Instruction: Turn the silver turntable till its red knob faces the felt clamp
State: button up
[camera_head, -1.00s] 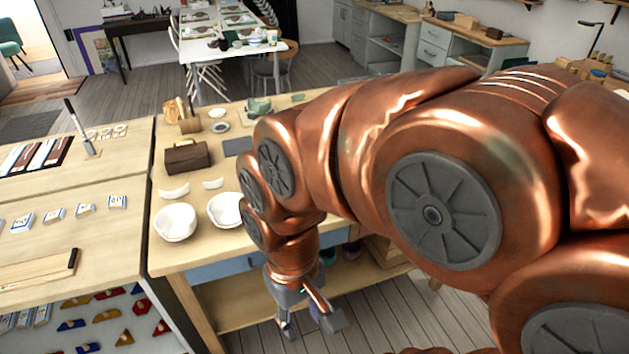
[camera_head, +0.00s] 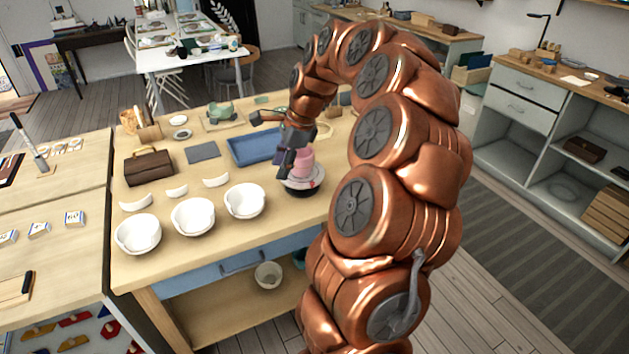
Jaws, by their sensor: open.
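The silver turntable (camera_head: 302,183) stands near the front right of the wooden workbench, with a pink cup-like piece (camera_head: 301,163) on top. A small red spot, perhaps the knob, shows at the turntable's front right rim. My gripper (camera_head: 289,162) is open and hangs with its fingers pointing down at the turntable's left side, close to the pink piece. I cannot tell whether it touches either. My fingers hide part of the turntable's left side. I cannot make out the felt clamp with certainty.
Three white bowls (camera_head: 193,217) and small white shards stand left of the turntable on the bench (camera_head: 150,270). A blue tray (camera_head: 255,148) lies behind my gripper. A brown case (camera_head: 148,167) and a green piece (camera_head: 221,112) stand farther back.

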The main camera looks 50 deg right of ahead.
aim_at(312, 182)
jog(key=s+d+f+m+t, duration=0.1)
jog(key=d+f+m, duration=0.1)
jog(key=d+m, duration=0.35)
jog(key=s+d+f+m, duration=0.1)
jog(key=d+f+m, duration=0.1)
jog(key=d, duration=0.6)
jog(key=shift+h, duration=0.4)
jog(key=p+x, duration=0.1)
jog(key=x, duration=0.7)
jog(key=shift+d+f, duration=0.1)
grip_shut()
